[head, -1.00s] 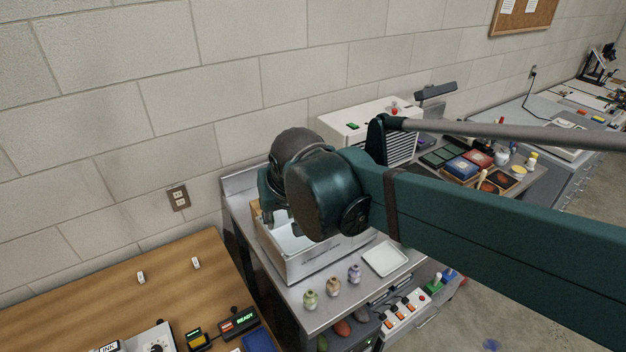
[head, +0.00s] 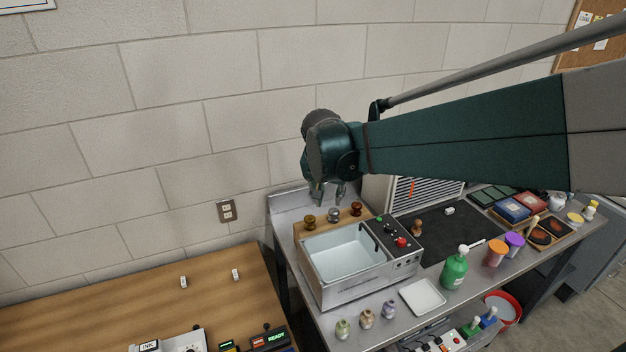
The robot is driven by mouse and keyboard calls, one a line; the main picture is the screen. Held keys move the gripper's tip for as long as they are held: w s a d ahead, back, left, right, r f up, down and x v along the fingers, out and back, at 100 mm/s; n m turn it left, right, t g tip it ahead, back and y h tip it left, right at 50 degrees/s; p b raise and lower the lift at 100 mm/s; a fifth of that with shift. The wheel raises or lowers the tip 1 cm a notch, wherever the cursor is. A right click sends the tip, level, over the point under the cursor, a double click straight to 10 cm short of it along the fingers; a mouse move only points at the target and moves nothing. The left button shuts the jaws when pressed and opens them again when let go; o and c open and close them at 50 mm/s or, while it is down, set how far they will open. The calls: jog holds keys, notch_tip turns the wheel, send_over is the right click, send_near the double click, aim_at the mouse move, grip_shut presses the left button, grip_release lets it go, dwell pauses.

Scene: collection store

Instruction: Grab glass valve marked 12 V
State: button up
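I cannot pick out a glass valve marked 12 V; no such marking can be read in the head view. My gripper (head: 329,199) points down near the wall, in front of or above three small knobbed things on a wooden strip: a brown one (head: 309,222), a silver-grey one (head: 334,214) and a red-brown one (head: 356,209). Its two fingers are apart with nothing visible between them. I cannot tell how far above the strip the fingertips are.
A steel water basin (head: 318,286) with a control panel (head: 398,240) stands below my gripper. Several small pots, a white tray (head: 422,297) and a green bottle (head: 455,270) stand in front. Two small white pieces (head: 183,281) lie on the wooden table (head: 110,305), which has clear room.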

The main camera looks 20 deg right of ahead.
jog(key=w+d+f+m+g+h+p, duration=0.1)
jog(key=w+d+f+m+g+p, duration=0.25)
jog(key=w+d, duration=0.6)
jog(key=m+h+p, duration=0.2)
jog(key=m+p, duration=0.1)
jog(key=m, duration=0.3)
send_near(357, 199)
jog(key=f, duration=0.1)
jog(key=shift+w+d+f+m+g, duration=0.25)
jog(key=shift+w+d+f, duration=0.05)
jog(key=shift+d+f, duration=0.4)
jog(key=shift+f, duration=0.15)
jog(key=shift+p+x, duration=0.3)
jog(key=shift+x, duration=0.85)
jog(key=shift+d+f, duration=0.1)
jog(key=shift+p+x, duration=0.6)
jog(key=shift+x, duration=1.85)
jog(key=shift+d, duration=0.15)
jog(key=shift+c, duration=0.2)
